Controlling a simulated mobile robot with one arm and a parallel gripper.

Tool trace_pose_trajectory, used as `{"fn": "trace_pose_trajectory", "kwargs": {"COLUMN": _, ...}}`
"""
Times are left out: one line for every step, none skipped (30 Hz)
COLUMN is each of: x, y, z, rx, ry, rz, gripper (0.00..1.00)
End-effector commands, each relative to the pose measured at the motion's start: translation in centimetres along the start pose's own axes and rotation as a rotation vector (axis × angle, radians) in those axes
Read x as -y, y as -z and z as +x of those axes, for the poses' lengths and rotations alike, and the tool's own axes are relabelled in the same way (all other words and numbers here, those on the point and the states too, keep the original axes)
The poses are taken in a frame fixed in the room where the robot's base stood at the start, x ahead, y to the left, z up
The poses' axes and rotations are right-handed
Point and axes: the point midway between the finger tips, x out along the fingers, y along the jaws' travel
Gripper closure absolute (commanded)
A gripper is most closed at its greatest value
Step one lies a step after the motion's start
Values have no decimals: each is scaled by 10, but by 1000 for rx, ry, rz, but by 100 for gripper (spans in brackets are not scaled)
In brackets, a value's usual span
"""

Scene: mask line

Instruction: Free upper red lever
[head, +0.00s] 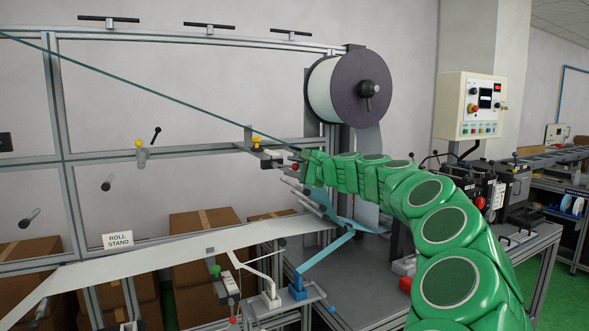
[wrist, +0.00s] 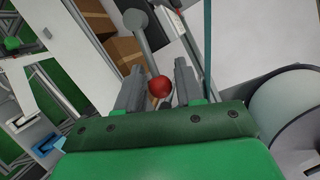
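The upper red lever has a round red ball knob (wrist: 160,86) on a grey rod. In the wrist view the knob sits between my gripper's two dark fingers (wrist: 158,92), near their base side, with a visible gap on the right; contact on the left cannot be told. The fingers stand apart. In the head view the red knob (head: 295,167) shows at the end of my green arm, beside my gripper (head: 300,171), by the right end of the metal cross rail. The lever's pivot is partly hidden by my arm.
A large white roll (head: 335,90) with a dark hub hangs just above my arm. A dark green strand runs down to the gripper area. A control box (head: 470,105) stands right.

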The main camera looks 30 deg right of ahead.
Motion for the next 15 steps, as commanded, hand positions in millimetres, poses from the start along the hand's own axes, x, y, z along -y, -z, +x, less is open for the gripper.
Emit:
{"fn": "trace_pose_trajectory", "kwargs": {"x": 0, "y": 0, "z": 0, "rx": 0, "ry": 0, "rz": 0, "gripper": 55}}
{"fn": "trace_pose_trajectory", "kwargs": {"x": 0, "y": 0, "z": 0, "rx": -1, "ry": 1, "rz": 1, "gripper": 52}}
{"fn": "trace_pose_trajectory", "kwargs": {"x": 0, "y": 0, "z": 0, "rx": -1, "ry": 1, "rz": 1, "gripper": 52}}
{"fn": "trace_pose_trajectory", "kwargs": {"x": 0, "y": 0, "z": 0, "rx": -1, "ry": 1, "rz": 1, "gripper": 52}}
{"fn": "trace_pose_trajectory", "kwargs": {"x": 0, "y": 1, "z": 0, "rx": -1, "ry": 1, "rz": 1, "gripper": 52}}
{"fn": "trace_pose_trajectory", "kwargs": {"x": 0, "y": 1, "z": 0, "rx": -1, "ry": 1, "rz": 1, "gripper": 52}}
{"fn": "trace_pose_trajectory", "kwargs": {"x": 0, "y": 1, "z": 0, "rx": -1, "ry": 1, "rz": 1, "gripper": 52}}
{"fn": "trace_pose_trajectory", "kwargs": {"x": 0, "y": 1, "z": 0, "rx": -1, "ry": 1, "rz": 1, "gripper": 52}}
{"fn": "trace_pose_trajectory", "kwargs": {"x": 0, "y": 1, "z": 0, "rx": -1, "ry": 1, "rz": 1, "gripper": 52}}
{"fn": "trace_pose_trajectory", "kwargs": {"x": 0, "y": 1, "z": -1, "rx": -1, "ry": 1, "rz": 1, "gripper": 52}}
{"fn": "trace_pose_trajectory", "kwargs": {"x": 0, "y": 1, "z": -1, "rx": -1, "ry": 2, "rz": 1, "gripper": 52}}
{"fn": "trace_pose_trajectory", "kwargs": {"x": 1, "y": 1, "z": -2, "rx": -2, "ry": 2, "rz": 1, "gripper": 52}}
{"fn": "trace_pose_trajectory", "kwargs": {"x": 1, "y": 1, "z": -4, "rx": -2, "ry": 2, "rz": 2, "gripper": 52}}
{"fn": "trace_pose_trajectory", "kwargs": {"x": 1, "y": 1, "z": -6, "rx": -2, "ry": 2, "rz": 2, "gripper": 52}}
{"fn": "trace_pose_trajectory", "kwargs": {"x": 1, "y": 1, "z": -9, "rx": -2, "ry": 3, "rz": 2, "gripper": 52}}
